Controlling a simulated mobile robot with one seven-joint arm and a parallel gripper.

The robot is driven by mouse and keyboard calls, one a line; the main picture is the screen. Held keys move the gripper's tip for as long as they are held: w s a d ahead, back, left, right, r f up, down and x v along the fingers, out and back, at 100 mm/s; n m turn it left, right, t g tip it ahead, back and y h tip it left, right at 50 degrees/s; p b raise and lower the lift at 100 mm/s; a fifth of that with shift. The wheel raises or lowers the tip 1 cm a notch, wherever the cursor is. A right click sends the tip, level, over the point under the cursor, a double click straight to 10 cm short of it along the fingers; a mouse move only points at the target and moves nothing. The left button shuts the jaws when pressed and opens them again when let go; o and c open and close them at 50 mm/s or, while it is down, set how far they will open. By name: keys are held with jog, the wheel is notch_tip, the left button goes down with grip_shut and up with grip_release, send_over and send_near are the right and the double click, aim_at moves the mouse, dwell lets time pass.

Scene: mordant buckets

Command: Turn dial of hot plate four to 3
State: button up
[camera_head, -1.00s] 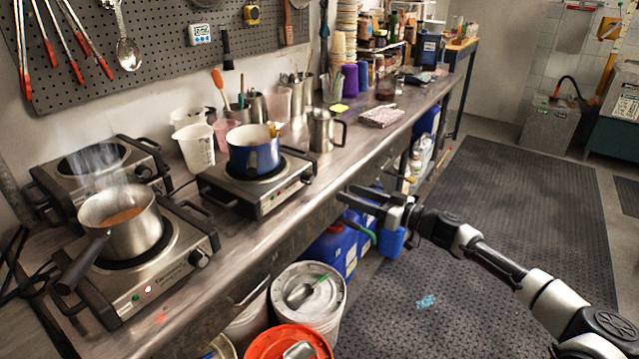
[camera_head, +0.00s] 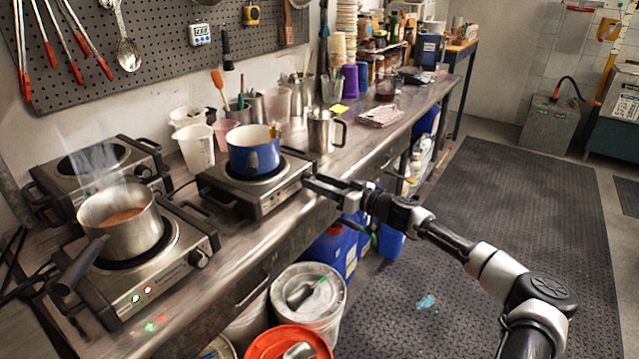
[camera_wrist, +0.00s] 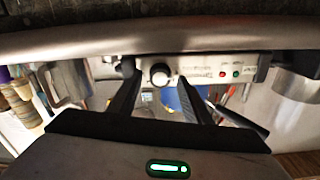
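A silver hot plate (camera_head: 262,197) with a blue pot (camera_head: 253,150) on it stands at the middle of the bench. Its front panel shows upside down in the wrist view (camera_wrist: 205,70), with a round dial (camera_wrist: 159,74) and a red and a green lamp. The dial's setting is too small to read, and I see no plate number. My gripper (camera_head: 318,184) is at the right end of this plate's front. In the wrist view, its two dark fingers (camera_wrist: 155,77) are apart, one on each side of the dial. I cannot tell if they touch it.
A second hot plate (camera_head: 178,274) at front left holds a steaming steel pot (camera_head: 120,222); a third (camera_head: 150,160) is behind it. A steel jug (camera_head: 320,132) stands right of the blue pot. Buckets (camera_head: 310,300) stand below the bench edge. The floor mat is mostly clear.

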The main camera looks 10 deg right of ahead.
jog(key=c, duration=0.9)
jog(key=shift+o, duration=0.2)
jog(key=shift+f+m+b, duration=0.1)
jog(key=shift+m+b, duration=0.25)
jog(key=shift+m, duration=0.05)
jog(key=m+b, duration=0.1)
jog(key=m, duration=0.1)
jog(key=shift+f+m+b, duration=0.1)
jog(key=shift+m+b, duration=0.3)
jog(key=m+b, duration=0.1)
jog(key=m, duration=0.7)
jog(key=m+p, duration=0.1)
jog(key=m, duration=0.2)
jog(key=shift+r+m, duration=0.2)
jog(key=shift+m, duration=0.2)
jog(key=m+p, duration=0.2)
jog(key=m, duration=0.3)
jog(key=shift+f+m, duration=0.1)
jog(key=shift+m, duration=0.3)
jog(key=shift+p, duration=0.35)
